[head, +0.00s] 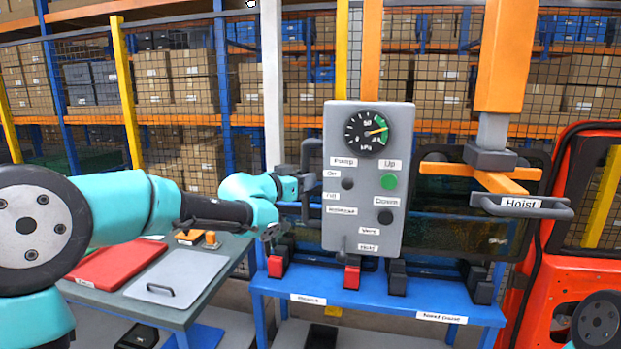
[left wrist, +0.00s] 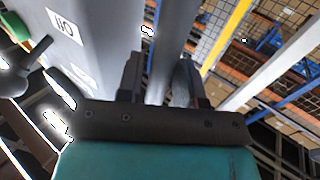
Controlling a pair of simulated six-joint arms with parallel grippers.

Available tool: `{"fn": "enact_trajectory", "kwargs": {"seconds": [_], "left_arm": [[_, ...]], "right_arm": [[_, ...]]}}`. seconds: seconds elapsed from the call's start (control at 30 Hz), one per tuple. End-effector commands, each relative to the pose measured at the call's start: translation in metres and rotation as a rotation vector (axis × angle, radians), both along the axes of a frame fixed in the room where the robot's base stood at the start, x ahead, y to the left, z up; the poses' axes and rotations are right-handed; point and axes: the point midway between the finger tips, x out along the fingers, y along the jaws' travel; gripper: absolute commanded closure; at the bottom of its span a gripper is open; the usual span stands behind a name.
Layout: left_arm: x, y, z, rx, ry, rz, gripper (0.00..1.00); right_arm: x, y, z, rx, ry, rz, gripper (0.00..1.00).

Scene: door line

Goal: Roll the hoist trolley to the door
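The hoist (head: 504,60) hangs at the right as an orange column with an orange crosspiece and a grey bar labelled "Hoist" (head: 521,204). A grey control panel (head: 365,240) has a gauge, a green Up button and a black Down button. The gauge needle points into the green band. A dark glass pane (head: 465,225) shows behind the panel. My left gripper (head: 306,183) is at the grey side handle (head: 311,155) on the panel's left. In the left wrist view the bar (left wrist: 170,75) runs between its fingers; firm contact is unclear. My right gripper is out of view.
A red door frame (head: 560,200) stands at the far right. A blue stand (head: 375,292) with red and black blocks is below the panel. A table (head: 205,290) with a red tray (head: 118,262) and a grey lid (head: 176,278) is at left. Mesh fencing and shelves fill the back.

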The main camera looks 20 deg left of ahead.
Motion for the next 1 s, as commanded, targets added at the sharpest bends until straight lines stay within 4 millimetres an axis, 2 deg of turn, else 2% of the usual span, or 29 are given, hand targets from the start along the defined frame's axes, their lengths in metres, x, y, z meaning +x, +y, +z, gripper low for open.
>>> {"fn": "enact_trajectory", "kwargs": {"seconds": [0.2, 0.57, 0.9, 1.0], "left_arm": [[0.019, -0.012, 0.001, -0.001, -0.002, -0.001, 0.67], [0.021, -0.013, 0.000, -0.001, -0.001, 0.000, 0.67], [0.021, -0.013, 0.000, -0.001, -0.001, 0.000, 1.00], [0.021, -0.013, 0.000, -0.001, -0.001, 0.000, 1.00]], "right_arm": [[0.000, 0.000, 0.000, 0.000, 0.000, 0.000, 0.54], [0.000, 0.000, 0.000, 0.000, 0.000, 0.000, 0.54], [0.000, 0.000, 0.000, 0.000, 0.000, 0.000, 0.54], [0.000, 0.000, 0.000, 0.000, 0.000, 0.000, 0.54]]}}
